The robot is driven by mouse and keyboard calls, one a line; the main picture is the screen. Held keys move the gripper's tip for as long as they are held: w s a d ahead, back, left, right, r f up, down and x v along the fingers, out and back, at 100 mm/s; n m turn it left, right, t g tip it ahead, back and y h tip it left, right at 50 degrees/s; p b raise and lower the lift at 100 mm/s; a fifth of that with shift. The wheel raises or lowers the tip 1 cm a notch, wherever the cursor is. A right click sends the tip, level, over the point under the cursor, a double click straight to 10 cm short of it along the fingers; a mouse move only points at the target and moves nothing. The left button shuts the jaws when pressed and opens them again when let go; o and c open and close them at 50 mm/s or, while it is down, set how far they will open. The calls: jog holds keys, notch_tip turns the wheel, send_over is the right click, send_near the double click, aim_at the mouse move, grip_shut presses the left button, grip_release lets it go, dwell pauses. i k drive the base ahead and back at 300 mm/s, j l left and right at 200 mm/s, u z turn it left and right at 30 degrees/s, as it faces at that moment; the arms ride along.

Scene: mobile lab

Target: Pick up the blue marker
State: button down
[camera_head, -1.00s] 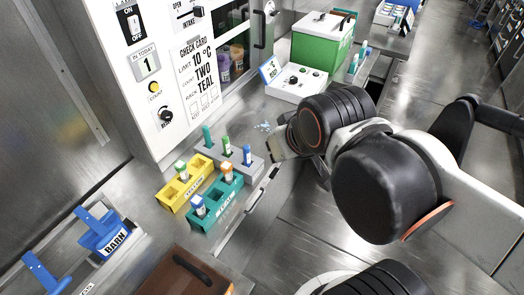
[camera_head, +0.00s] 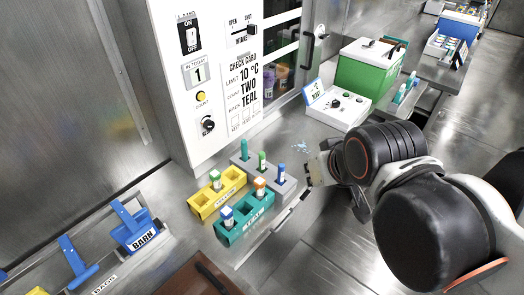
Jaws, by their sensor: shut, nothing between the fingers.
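The blue marker (camera_head: 280,173) stands upright in the right end of a grey block (camera_head: 287,187) on the steel bench. A green one (camera_head: 262,161) and a teal one (camera_head: 244,150) stand beside it in the same block. My gripper (camera_head: 313,170) is just right of the blue marker and a little apart from it, as far as this view shows. It is shut and empty. My arm links hide part of the bench behind it.
A yellow rack (camera_head: 207,209) and a teal rack (camera_head: 250,226) holding capped vials stand in front of the block. The white cabinet (camera_head: 175,80) rises behind. A white control box (camera_head: 338,108) and green bin (camera_head: 365,72) stand farther back.

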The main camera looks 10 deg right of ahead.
aim_at(281, 169)
jog(key=i+l+u, duration=0.1)
jog(key=l, duration=0.3)
jog(key=i+l+u, duration=0.1)
jog(key=l, duration=0.35)
jog(key=l+u, duration=0.1)
jog(key=u, duration=0.9)
jog(key=l+u, duration=0.15)
jog(key=u, duration=0.35)
jog(key=i+j, duration=0.1)
